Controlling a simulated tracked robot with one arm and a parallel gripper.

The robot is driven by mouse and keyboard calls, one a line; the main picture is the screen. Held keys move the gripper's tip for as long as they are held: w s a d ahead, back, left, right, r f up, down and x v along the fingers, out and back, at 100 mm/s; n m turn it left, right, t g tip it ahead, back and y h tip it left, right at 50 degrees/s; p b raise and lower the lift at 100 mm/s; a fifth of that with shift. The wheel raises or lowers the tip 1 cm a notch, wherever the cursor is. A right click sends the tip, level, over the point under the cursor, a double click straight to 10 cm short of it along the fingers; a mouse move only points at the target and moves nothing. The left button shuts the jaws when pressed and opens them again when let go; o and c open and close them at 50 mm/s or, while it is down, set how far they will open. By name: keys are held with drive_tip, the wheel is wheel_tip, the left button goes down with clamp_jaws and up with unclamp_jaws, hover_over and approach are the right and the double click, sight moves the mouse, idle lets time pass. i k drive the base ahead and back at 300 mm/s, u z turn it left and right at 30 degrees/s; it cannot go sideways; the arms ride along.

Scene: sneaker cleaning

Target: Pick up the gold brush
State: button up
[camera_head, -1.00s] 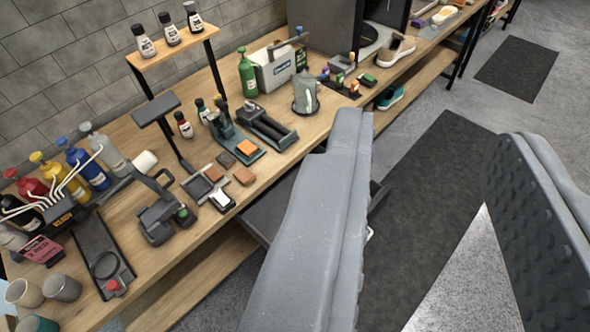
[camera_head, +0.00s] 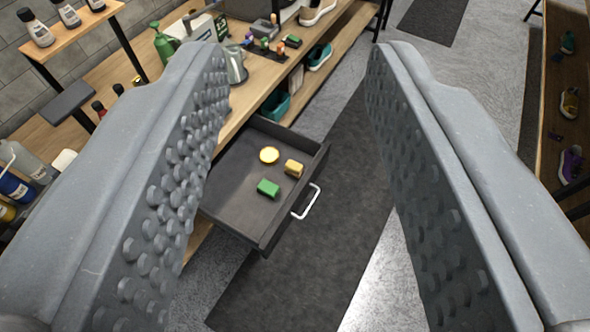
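A small gold block (camera_head: 293,168), which looks like the gold brush, lies in an open dark grey drawer (camera_head: 235,208) under the workbench. It is near the drawer's right side, by the silver handle. The left finger hides part of the drawer's left side and the bench.
The wooden bench (camera_head: 262,82) holds bottles, a green can (camera_head: 163,46), a grey pitcher (camera_head: 237,66) and shoe-care items. A teal bin (camera_head: 275,106) and a teal shoe (camera_head: 319,56) sit below its top. A shoe shelf (camera_head: 560,75) stands right. Floor beside the drawer is clear.

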sight(294, 168)
drive_tip(key=z, duration=0.3)
drive_tip(key=i, duration=1.4)
drive_tip(key=u, duration=0.5)
